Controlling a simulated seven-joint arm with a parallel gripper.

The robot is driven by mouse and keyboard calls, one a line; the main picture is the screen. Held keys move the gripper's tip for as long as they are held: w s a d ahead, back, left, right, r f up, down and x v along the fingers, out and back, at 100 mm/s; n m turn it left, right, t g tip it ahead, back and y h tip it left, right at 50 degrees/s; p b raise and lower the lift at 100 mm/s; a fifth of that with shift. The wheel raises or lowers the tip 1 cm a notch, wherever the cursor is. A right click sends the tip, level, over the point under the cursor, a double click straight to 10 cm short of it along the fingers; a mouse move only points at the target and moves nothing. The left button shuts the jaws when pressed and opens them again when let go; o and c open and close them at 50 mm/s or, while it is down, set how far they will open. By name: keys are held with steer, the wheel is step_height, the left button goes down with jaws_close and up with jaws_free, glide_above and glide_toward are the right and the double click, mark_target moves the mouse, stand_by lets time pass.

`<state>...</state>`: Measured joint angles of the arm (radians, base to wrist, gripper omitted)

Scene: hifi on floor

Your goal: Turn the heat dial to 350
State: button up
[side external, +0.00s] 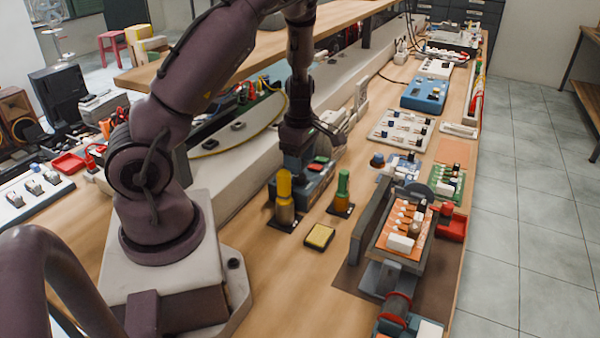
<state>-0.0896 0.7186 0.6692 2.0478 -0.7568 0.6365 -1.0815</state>
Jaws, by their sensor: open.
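My gripper (297,150) points down at the middle of the bench, right above or beside a grey-blue box (312,186) with a red and a green part on top. Its jaws are open, but the fingertips are too small and dark to make out clearly. I cannot tell whether it touches the box. No dial marked with heat numbers can be read in this view. The heat dial may be hidden behind the gripper or too small to tell.
A yellow-topped bottle (285,197), a green-topped bottle (342,193) and a yellow sponge (320,236) stand in front of the box. A vise-like holder with a circuit board (405,232) is at the right. A blue box (425,94) lies farther back. Bare wood (275,270) shows at the front.

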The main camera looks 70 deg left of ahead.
mark_target(300, 178)
steer(key=shift+f, duration=2.15)
steer(key=shift+c, duration=0.4)
steer(key=c, duration=0.8)
steer(key=shift+c, duration=0.2)
